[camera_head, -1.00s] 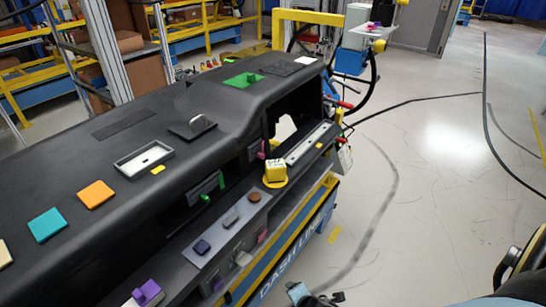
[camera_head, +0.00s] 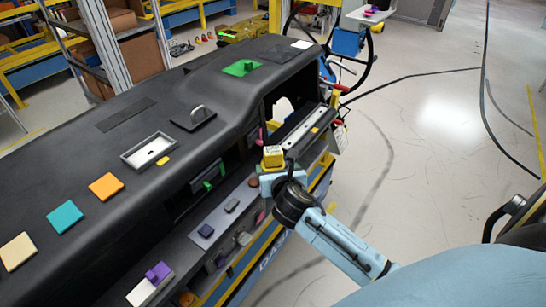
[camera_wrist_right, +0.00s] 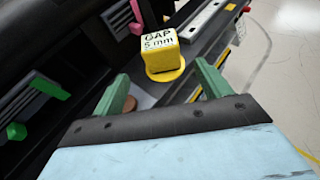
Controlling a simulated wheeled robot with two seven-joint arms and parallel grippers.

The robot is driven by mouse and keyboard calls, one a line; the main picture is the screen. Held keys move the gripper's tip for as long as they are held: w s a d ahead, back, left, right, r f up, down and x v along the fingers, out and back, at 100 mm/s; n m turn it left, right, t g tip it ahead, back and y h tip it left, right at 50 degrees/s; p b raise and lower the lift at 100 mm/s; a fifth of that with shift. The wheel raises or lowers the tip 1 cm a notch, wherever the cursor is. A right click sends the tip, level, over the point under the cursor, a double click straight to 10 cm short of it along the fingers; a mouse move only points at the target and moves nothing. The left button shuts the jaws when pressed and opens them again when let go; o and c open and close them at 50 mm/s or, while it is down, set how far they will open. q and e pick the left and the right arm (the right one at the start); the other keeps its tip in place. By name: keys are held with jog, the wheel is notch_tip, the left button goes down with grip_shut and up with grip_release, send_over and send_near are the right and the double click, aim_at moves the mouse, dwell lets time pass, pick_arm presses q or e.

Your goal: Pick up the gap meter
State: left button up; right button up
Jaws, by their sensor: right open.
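The gap meter (camera_wrist_right: 160,50) is a yellow block marked "GAP 5 mm" on a round yellow base, upright on the grey ledge of the dashboard module. It also shows in the head view (camera_head: 272,156), just beyond my right gripper (camera_head: 279,174). In the right wrist view, the green fingers of my right gripper (camera_wrist_right: 163,85) are spread apart with nothing between them. The meter stands ahead of the fingertips, roughly centred between them. In the head view, my right wrist hides part of the ledge and the meter's base. My left gripper is not in view.
The dark dashboard (camera_head: 85,150) slopes along the left, with coloured tiles and a white frame (camera_head: 148,151) on it. A grey bar (camera_head: 306,128) lies right of the meter. A pink lever (camera_wrist_right: 136,15) and a green handle (camera_wrist_right: 50,87) stick out left of it. Floor at right is open.

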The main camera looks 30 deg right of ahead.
aim_at(274, 159)
jog(key=shift+d+x, duration=0.2)
jog(key=shift+x, duration=3.3)
jog(key=shift+r, duration=0.15)
jog(key=c, duration=1.2)
notch_tip(274, 159, up, 10)
jog(key=shift+f+p, duration=0.1)
jog(key=shift+p, duration=0.6)
jog(key=shift+c, duration=0.2)
